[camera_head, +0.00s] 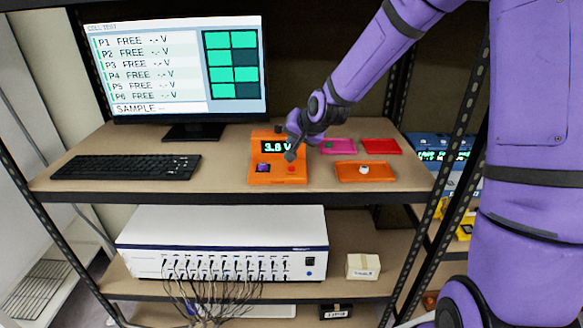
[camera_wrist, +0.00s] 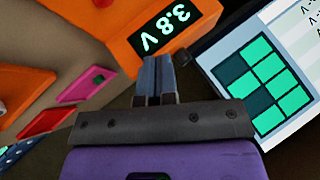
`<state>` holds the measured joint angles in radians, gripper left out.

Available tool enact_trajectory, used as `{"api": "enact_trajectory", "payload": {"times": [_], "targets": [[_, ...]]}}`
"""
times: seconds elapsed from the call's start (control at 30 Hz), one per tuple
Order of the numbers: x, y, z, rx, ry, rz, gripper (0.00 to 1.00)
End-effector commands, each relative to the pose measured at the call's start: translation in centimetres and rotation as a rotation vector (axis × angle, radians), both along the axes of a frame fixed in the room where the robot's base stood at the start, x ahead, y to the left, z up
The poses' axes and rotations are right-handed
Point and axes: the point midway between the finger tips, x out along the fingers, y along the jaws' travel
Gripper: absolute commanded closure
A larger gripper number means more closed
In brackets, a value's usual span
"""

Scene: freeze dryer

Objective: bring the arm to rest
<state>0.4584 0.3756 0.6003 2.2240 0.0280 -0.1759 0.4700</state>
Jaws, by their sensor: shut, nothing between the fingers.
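My purple arm reaches in from the right in the head view. My gripper (camera_head: 291,155) hangs just in front of or over the orange tester (camera_head: 278,178), whose display reads 3.8 V. In the wrist view my gripper (camera_wrist: 156,60) has its two fingers together with nothing between them. The fingertips point at the lower edge of the orange tester (camera_wrist: 200,20) and its display. I cannot tell whether they touch it.
A monitor (camera_head: 180,70) and a black keyboard (camera_head: 127,167) stand at the left of the shelf (camera_head: 225,160). Pink (camera_head: 338,146), red (camera_head: 381,146) and orange (camera_head: 366,171) trays lie right of the tester. Dark rack posts (camera_head: 460,140) stand close to my arm. A white cabled unit (camera_head: 225,242) is below.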

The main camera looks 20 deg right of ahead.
Motion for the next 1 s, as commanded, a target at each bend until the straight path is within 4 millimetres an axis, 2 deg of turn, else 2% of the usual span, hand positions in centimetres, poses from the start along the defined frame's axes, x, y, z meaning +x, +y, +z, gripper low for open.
{"api": "enact_trajectory", "payload": {"times": [0.67,0.77,1.0], "targets": [[-0.3,0.0,0.4,-0.014,0.000,0.007,1.00],[-1.3,-0.2,1.4,-0.055,0.008,0.024,1.00],[-6.3,-1.0,5.8,-0.227,0.058,0.096,1.00]]}}
